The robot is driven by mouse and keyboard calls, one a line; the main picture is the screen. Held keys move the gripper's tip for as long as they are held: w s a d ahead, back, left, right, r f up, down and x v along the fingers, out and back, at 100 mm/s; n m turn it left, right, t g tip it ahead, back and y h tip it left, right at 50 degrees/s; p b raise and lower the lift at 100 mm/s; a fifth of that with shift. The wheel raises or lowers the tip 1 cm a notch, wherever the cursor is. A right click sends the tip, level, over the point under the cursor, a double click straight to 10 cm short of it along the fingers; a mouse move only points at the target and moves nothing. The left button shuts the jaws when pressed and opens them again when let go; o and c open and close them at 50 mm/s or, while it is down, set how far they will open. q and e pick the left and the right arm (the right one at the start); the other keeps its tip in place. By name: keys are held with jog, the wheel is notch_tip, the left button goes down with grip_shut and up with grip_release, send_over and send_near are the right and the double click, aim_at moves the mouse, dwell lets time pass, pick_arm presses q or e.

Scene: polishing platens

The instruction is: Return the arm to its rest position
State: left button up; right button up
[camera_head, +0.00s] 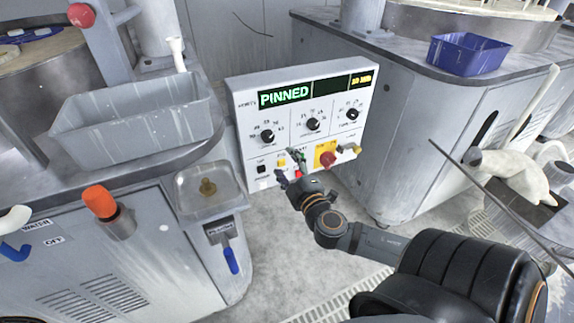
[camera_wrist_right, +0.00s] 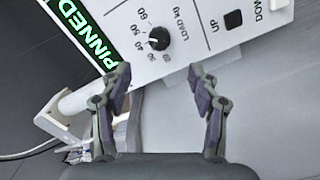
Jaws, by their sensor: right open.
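My right arm (camera_head: 375,240) reaches in from the lower right of the head view. Its gripper (camera_head: 291,162) is small there, in front of the lower part of a white control panel (camera_head: 290,118). In the right wrist view the two fingers of the gripper (camera_wrist_right: 161,80) stand wide apart with nothing between them. The panel (camera_wrist_right: 185,58) fills the top of that view, with a black knob and the UP and DOWN buttons beyond the fingertips. I cannot tell whether a fingertip touches the panel. My left gripper is not in view.
The panel's display (camera_head: 284,96) reads PINNED in green. A grey machine with a tray (camera_head: 140,125) and an orange knob (camera_head: 99,201) stands left. Another machine carries a blue bin (camera_head: 466,54) at right. Bare floor (camera_head: 285,255) lies between them.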

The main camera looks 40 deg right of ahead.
dwell(0.3)
